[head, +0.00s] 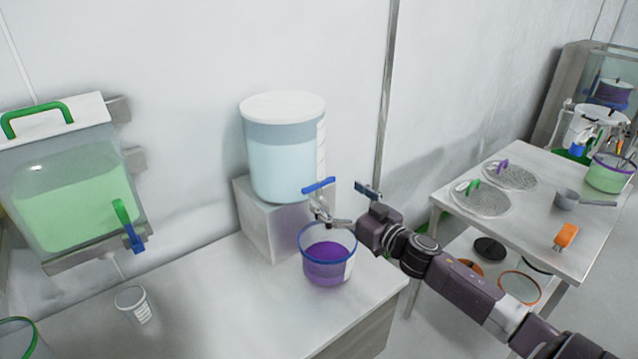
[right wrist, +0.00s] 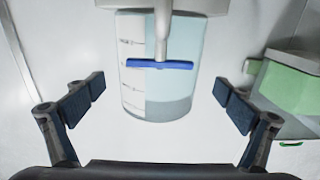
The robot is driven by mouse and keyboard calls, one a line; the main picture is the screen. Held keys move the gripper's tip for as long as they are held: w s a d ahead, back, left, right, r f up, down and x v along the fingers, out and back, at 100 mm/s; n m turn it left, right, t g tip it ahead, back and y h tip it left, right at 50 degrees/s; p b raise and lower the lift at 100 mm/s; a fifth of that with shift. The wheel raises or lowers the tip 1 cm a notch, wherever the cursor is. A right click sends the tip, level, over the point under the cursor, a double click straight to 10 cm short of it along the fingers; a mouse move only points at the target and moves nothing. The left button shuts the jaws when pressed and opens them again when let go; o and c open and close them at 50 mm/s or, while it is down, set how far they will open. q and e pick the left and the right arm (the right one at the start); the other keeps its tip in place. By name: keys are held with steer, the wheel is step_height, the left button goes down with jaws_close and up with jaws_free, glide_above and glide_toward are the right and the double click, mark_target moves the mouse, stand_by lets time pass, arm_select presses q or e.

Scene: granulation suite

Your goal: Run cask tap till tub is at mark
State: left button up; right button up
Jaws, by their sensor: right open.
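The cask (head: 283,150) is a clear tub of pale blue liquid with a white lid and a scale strip, set on a grey block. Its tap has a blue bar handle (head: 318,185), also seen crosswise on the grey spout in the right wrist view (right wrist: 160,64). The tub (head: 313,268), clear with a blue rim and a pale label, stands on the bench below the tap and holds purple contents below its rim. I see no clear stream. My right gripper (head: 346,206) is open beside the tap; its fingers are apart and empty in the right wrist view (right wrist: 158,105). My left gripper is out of view.
A green-filled hopper (head: 75,205) with a green-and-blue handle hangs at left, above a small measuring cup (head: 134,305). A side table (head: 525,220) at right holds mesh discs, a scoop (head: 568,199) and an orange item (head: 565,236). The bench front is clear.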

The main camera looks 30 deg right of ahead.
mark_target(321, 185)
steer(key=shift+w+a+p, duration=0.15)
steer(key=shift+w+p, duration=0.3)
steer(key=shift+w, duration=1.4)
steer(key=shift+w+a+p, duration=0.15)
steer(key=shift+w+p, duration=0.25)
steer(key=shift+w, duration=1.4)
steer(key=shift+f, duration=0.1)
steer(key=c, duration=1.2)
